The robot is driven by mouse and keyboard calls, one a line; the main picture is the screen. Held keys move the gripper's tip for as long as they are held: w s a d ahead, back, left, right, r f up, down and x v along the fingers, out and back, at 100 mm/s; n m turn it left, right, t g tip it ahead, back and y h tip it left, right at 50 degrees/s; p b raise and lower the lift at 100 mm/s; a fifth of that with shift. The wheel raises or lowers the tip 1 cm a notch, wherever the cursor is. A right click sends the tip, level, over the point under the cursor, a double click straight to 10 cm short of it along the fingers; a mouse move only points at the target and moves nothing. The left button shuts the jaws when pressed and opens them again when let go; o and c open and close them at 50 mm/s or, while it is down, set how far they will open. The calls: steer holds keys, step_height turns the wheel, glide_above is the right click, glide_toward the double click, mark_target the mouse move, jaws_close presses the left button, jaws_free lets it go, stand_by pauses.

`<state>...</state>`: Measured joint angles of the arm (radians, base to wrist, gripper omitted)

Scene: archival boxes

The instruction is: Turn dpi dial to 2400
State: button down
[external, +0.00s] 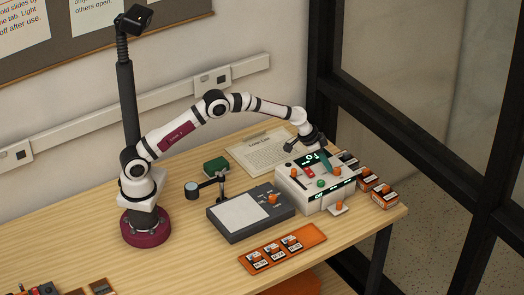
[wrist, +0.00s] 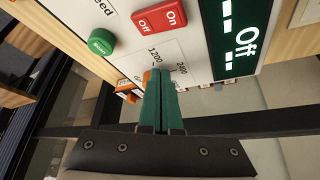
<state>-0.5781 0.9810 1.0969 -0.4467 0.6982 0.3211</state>
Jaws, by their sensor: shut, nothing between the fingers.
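The white scanner (external: 316,196) stands at the right of the table, with orange knobs, a red switch and a green button on top. In the wrist view its panel shows a red On/Off switch (wrist: 158,17), a green button (wrist: 102,42) and a dark display (wrist: 240,40) reading "Off". The dpi scale (wrist: 165,58) shows the labels 1200 and 2400. My gripper's green fingers (wrist: 162,78) are together at this scale and cover most of the dpi dial, so its pointer is hidden. Contact cannot be told. In the external view my gripper (external: 325,159) is over the scanner's top.
A grey light panel (external: 250,229) with an orange knob sits left of the scanner. An orange slide tray (external: 253,262) lies in front. Small orange-and-white boxes (external: 384,198) stand at the right edge. A magnifier (external: 193,189) and a green box (external: 216,167) are farther left.

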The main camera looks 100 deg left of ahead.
steer(key=shift+s, duration=0.35)
step_height(320, 180, up, 6)
steer(key=f, duration=0.2)
steer(key=d+f, duration=0.1)
steer(key=f, duration=0.1)
steer(key=w+d+f, duration=0.1)
steer(key=f, duration=0.1)
steer(key=shift+d, duration=0.1)
stand_by(0.4)
steer(key=shift+w, duration=0.15)
stand_by(0.6)
steer(key=shift+s+a, duration=0.25)
steer(key=shift+a, duration=0.8)
